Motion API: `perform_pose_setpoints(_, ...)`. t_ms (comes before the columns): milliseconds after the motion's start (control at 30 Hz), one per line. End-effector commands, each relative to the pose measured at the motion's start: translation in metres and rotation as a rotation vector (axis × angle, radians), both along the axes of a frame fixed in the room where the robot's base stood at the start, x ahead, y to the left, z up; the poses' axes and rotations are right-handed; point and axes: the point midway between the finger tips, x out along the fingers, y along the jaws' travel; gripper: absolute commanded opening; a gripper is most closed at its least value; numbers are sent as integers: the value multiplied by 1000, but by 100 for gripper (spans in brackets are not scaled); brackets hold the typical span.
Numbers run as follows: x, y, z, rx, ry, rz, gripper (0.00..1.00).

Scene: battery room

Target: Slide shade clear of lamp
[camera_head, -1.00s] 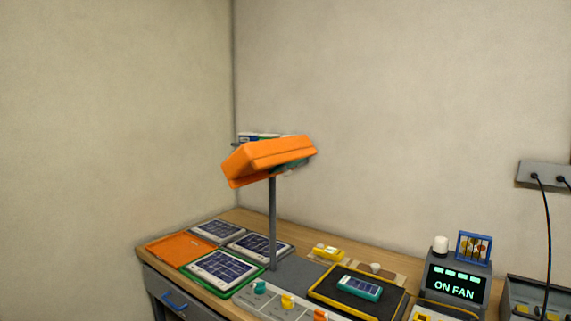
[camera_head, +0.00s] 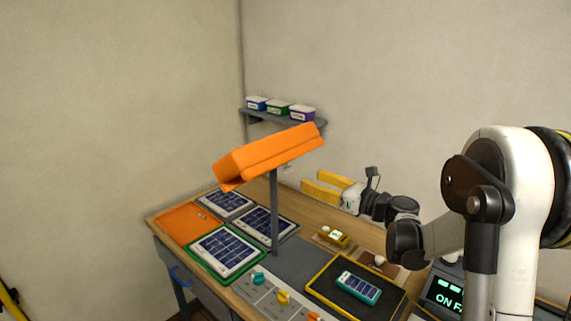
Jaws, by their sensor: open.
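The orange lamp head (camera_head: 268,153) sits tilted on top of a grey post (camera_head: 274,212) that stands on the bench. I cannot tell from this side where a separate shade begins on it. My gripper (camera_head: 323,187) has two yellow fingers that point left and are apart, with nothing between them. It is to the right of the post and a little below the right end of the orange head, apart from both in the picture. Its depth relative to the lamp is hard to tell.
Several solar panels (camera_head: 228,250) lie on the left of the bench (camera_head: 315,231). A yellow-rimmed tray (camera_head: 315,279) holds a small teal panel. A shelf (camera_head: 259,116) with three small boxes is on the wall behind the lamp. Coloured knobs (camera_head: 259,278) line the front.

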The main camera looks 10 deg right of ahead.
Motion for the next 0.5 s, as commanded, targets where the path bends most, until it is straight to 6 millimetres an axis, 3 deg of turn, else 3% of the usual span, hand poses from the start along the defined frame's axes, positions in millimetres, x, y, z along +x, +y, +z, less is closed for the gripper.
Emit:
perform_pose_setpoints(300,50,39,-1,-4,-1,4,50)
perform_pose_setpoints(500,72,54,-1,-6,-1,3,50)
